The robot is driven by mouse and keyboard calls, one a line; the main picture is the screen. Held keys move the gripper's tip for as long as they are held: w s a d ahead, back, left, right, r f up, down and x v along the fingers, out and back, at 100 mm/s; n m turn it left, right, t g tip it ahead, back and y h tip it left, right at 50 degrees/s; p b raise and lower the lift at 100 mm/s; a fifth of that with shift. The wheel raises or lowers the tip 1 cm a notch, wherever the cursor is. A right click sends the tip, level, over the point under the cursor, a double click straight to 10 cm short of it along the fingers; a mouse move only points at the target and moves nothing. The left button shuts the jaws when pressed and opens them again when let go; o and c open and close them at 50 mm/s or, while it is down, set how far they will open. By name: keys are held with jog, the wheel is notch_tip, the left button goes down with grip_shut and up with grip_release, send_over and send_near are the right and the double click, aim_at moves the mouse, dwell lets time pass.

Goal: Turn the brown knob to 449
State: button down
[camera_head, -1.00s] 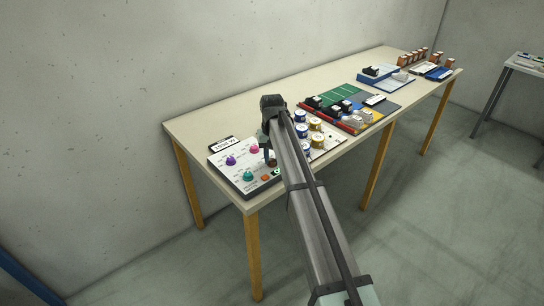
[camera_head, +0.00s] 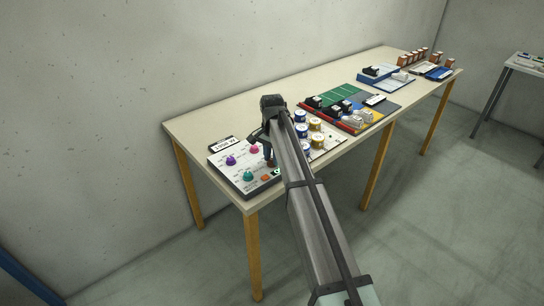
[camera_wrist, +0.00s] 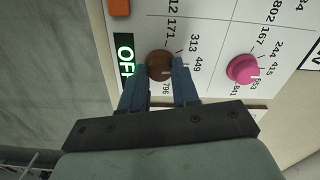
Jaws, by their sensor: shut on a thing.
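The brown knob (camera_wrist: 158,64) is round and sits on a white panel (camera_wrist: 210,30) among printed numbers, including 171, 313, 449 and 796. My gripper (camera_wrist: 159,72) is shut on it, with one blue finger at each side. The number 449 is printed just right of the knob, by the right finger. I cannot tell exactly which number the knob's pointer faces. In the head view my arm hides much of the gripper (camera_head: 267,148) and the knob. A green-lit OFF sign (camera_wrist: 125,60) shows left of the knob.
A pink knob (camera_wrist: 242,69) stands to the right on the panel. An orange button (camera_wrist: 119,7) is at the upper left. In the head view, purple (camera_head: 231,160) and teal (camera_head: 248,175) knobs stand left of my gripper, and tins (camera_head: 316,125) stand right.

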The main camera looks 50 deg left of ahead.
jog(key=shift+m, duration=0.3)
dwell(0.4)
jog(key=c, duration=0.8)
grip_release()
notch_tip(320, 180, up, 14)
jog(key=shift+f, duration=0.1)
